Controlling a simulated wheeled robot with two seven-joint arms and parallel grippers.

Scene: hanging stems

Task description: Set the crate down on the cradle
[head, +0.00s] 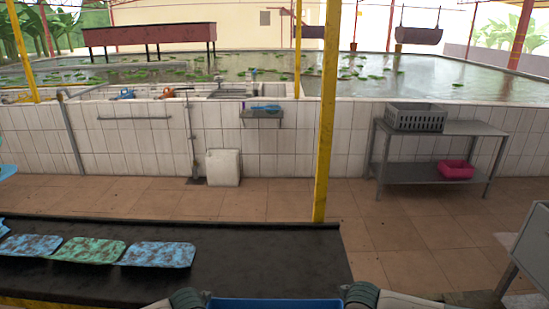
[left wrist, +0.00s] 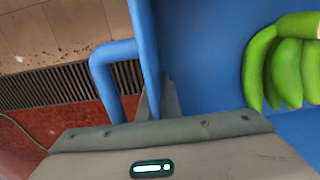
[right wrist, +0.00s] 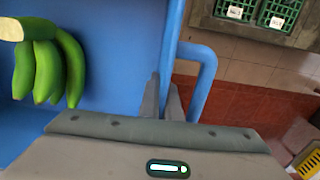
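The blue crate (head: 275,304) is at the bottom middle of the head view, mostly cut off. It shows larger in the left wrist view (left wrist: 205,60) and the right wrist view (right wrist: 110,85), with a bunch of green bananas (left wrist: 285,65) inside. My left gripper (left wrist: 157,98) has its fingers close around the crate's side by the looped blue handle. My right gripper (right wrist: 164,98) does the same on the opposite side. The fingertips are partly hidden by the crate. I cannot identify the cradle for certain in any view.
A dark table (head: 270,250) with several blue and green pads lies left and ahead, beside a yellow post (head: 328,110). A grey rack (head: 450,130) with a grey basket stands back right. A grey stand (head: 530,250) is cut off at the right. Tiled floor between is clear.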

